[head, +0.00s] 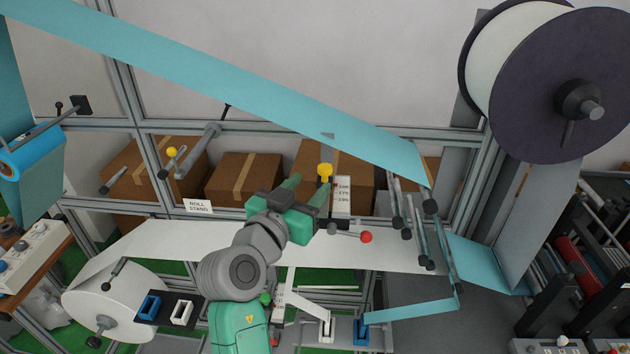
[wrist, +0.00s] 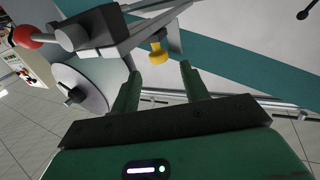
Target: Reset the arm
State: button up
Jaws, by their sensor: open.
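My arm reaches up from the bottom middle of the head view. My gripper (head: 308,188) is open, its two green fingers pointing away from the camera toward a yellow knob (head: 325,171). In the wrist view, my gripper (wrist: 160,75) shows its fingers spread apart with nothing between them. The yellow knob (wrist: 158,52) is just beyond the fingertips there and appears apart from them.
A lever with a red ball (head: 366,237) is right of my gripper. A blue web (head: 250,80) crosses above, and a white web (head: 400,256) runs behind my arm. Rollers (head: 410,220) stand to the right. Cardboard boxes (head: 243,178) sit behind the frame.

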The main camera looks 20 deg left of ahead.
dwell(0.4)
jog(key=s+d+r+t+p, duration=0.1)
jog(key=s+d+r+p, duration=0.15)
jog(key=d+r, duration=0.45)
jog(key=s+d+r+t+p, duration=0.15)
jog(key=s+d+r, duration=0.25)
jog(key=r, duration=0.5)
jog(key=s+d+r+t+p, duration=0.1)
jog(key=s+d+r+t, duration=0.1)
jog(key=s+d+r, duration=0.3)
jog(key=s+d+r+t+y+p, duration=0.1)
jog(key=s+d+r+t+p, duration=0.1)
jog(key=s+d+r, duration=0.4)
jog(key=s+r, duration=0.4)
jog(key=s, duration=0.1)
jog(key=shift+s+n+y+p, duration=0.2)
jog(key=shift+n+y+p, duration=0.1)
jog(key=shift+n, duration=0.1)
jog(key=shift+t, duration=0.25)
